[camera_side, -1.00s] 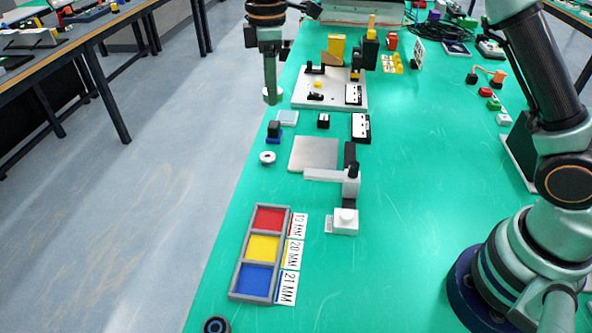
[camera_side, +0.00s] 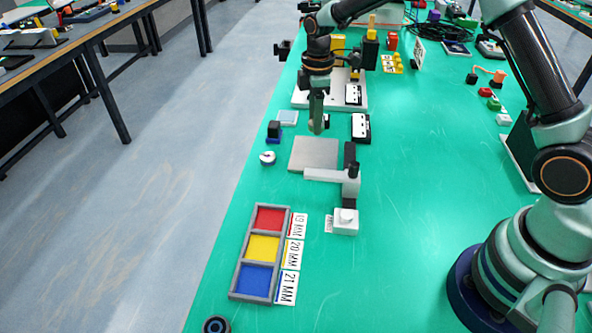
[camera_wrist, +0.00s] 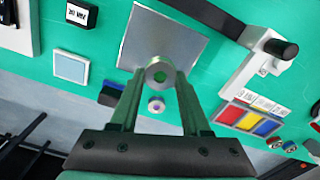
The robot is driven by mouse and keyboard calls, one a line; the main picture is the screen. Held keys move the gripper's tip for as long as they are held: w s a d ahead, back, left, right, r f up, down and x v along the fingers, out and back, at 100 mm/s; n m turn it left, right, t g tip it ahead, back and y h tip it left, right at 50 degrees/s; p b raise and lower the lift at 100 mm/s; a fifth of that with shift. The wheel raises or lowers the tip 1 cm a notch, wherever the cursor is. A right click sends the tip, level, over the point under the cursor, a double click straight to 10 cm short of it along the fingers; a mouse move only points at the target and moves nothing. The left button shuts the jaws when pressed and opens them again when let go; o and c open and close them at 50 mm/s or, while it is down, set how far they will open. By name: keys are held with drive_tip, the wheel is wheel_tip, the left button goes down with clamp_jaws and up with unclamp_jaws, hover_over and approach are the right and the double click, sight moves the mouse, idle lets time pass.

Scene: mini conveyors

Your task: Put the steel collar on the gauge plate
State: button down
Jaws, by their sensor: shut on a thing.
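My gripper (camera_side: 318,128) points down just beyond the far edge of the gauge plate (camera_side: 315,153), a flat bare silver square on the green table. In the wrist view, my gripper (camera_wrist: 160,80) is shut on the steel collar (camera_wrist: 160,72), a small grey ring with a green-looking hole. The collar overlaps the near edge of the gauge plate (camera_wrist: 155,38) in that view, with its height above the table unclear. In the side view the collar is not clearly visible at the fingertips.
A pale gauge arm with a black knob (camera_side: 345,175) stands beside the plate's near right. A white ring (camera_side: 268,157) and a blue-black block (camera_side: 273,132) lie left. A three-colour tray (camera_side: 238,272) is nearer. A black-and-white block (camera_side: 361,128) stands right.

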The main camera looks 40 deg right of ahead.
sight(313, 153)
drive_tip(key=shift+f, duration=3.65)
drive_tip(key=shift+f, duration=0.1)
drive_tip(key=shift+c, duration=1.8)
unclamp_jaws()
